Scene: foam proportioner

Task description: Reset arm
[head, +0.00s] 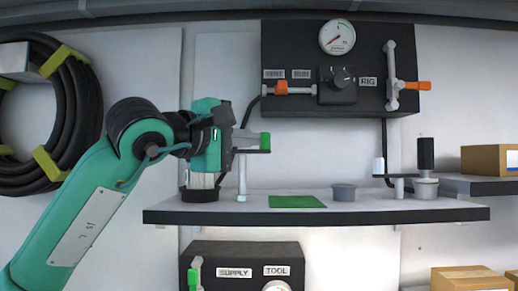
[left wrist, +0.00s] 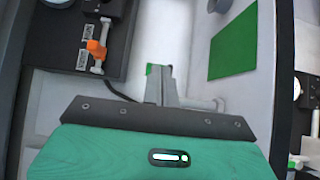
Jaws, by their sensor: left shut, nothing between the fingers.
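My left arm comes in from the left in the head view. Its gripper (head: 262,142) is above the left part of the grey shelf (head: 320,208), pointing right. Its fingers are shut with nothing between them. In the left wrist view the shut fingers (left wrist: 159,72) show beyond the dark wrist plate, over a pale surface. A slim silver post (head: 242,178) rises from the shelf just below the gripper; I cannot tell whether they touch. My right gripper is in neither view.
Above is a black panel (head: 290,50) with orange-handled valves and a gauge (head: 337,37). A panel labelled SUPPLY and TOOL (head: 245,255) is below. Boxes (head: 489,159) stand right.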

